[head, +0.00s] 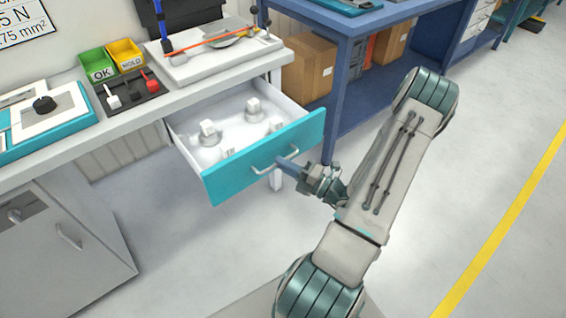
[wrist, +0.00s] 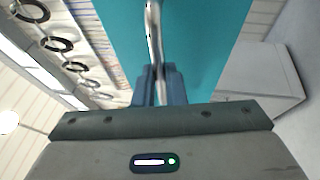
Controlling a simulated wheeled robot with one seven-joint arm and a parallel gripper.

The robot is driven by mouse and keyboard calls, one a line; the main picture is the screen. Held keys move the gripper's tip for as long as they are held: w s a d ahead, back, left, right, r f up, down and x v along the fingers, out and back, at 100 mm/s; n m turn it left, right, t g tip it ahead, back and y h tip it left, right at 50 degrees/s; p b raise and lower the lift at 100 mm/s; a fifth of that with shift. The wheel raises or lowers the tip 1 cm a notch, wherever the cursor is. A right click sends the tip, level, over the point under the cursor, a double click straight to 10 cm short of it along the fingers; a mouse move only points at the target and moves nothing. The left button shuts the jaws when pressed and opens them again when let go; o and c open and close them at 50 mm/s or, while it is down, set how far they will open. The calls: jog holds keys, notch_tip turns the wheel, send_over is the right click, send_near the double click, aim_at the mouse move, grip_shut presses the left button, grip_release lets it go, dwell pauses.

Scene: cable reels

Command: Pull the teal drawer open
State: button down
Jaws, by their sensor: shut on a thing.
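The teal drawer (head: 240,163) stands pulled out from under the white bench in the head view, with its white inside and several white items showing. Its teal front also fills the upper middle of the wrist view (wrist: 208,50). A metal bar handle (head: 275,160) is fixed across the front.
The white bench top (head: 190,85) above the drawer holds green and yellow bins (head: 112,60) and a measuring fixture (head: 215,50). A grey cabinet (head: 60,250) stands at the left. A blue table (head: 345,90) with cardboard boxes (head: 308,70) is behind. Floor in front of the drawer is clear.

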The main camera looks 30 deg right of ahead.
jog(key=c, duration=1.5)
grip_release()
jog(key=v, duration=1.4)
jog(key=shift+w+a, duration=0.1)
